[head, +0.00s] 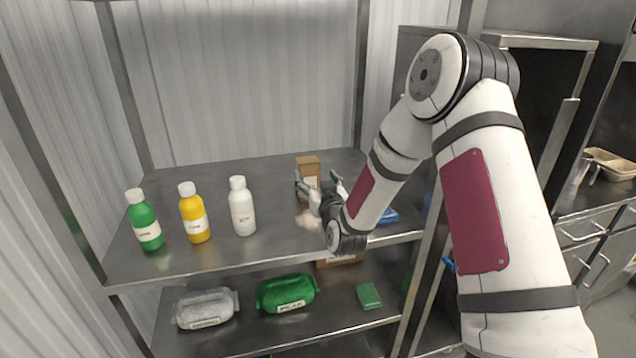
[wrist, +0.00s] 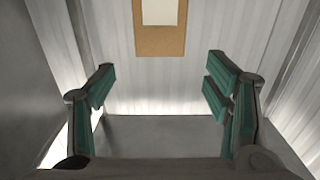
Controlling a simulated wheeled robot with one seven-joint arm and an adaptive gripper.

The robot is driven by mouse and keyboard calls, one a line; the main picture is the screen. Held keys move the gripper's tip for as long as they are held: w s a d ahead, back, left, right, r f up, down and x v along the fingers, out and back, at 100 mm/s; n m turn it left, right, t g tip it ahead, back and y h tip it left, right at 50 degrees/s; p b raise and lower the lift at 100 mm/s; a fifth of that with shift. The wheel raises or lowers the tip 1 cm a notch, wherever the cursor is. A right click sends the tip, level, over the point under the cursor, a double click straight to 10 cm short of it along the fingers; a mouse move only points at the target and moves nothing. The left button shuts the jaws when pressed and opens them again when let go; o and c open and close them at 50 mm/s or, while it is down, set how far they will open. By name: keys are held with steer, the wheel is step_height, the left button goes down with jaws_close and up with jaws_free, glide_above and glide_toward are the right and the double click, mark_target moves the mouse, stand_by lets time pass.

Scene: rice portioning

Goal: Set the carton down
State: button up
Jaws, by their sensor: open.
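The brown carton (head: 308,168) with a pale label stands upright on the upper metal shelf, right of the bottles. In the wrist view the carton (wrist: 159,42) shows at the top centre, ahead of the fingers and apart from them. My gripper (head: 322,184) is open in front of the carton in the head view. In the wrist view my gripper (wrist: 163,88) has its green-padded fingers wide apart with nothing between them. The carton's lower part is partly hidden by my gripper in the head view.
Green (head: 147,222), yellow (head: 194,215) and white (head: 242,208) bottles stand on the upper shelf (head: 165,262) to the left. A blue item (head: 388,216) lies right of my wrist. The lower shelf holds a grey bag (head: 205,309), a green bag (head: 287,292) and a green box (head: 369,296).

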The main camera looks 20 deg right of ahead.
steer(key=s+a+r+n+g, duration=0.15)
steer(key=s+r+g, duration=0.55)
steer(key=s+r, duration=0.7)
steer(key=s+d+m+g, duration=0.1)
steer(key=s+g, duration=0.4)
steer(key=s, duration=2.6)
steer(key=shift+d+g, duration=0.3)
steer(key=shift+g, duration=0.1)
steer(key=shift+w+m, duration=0.1)
steer(key=shift+m, duration=0.15)
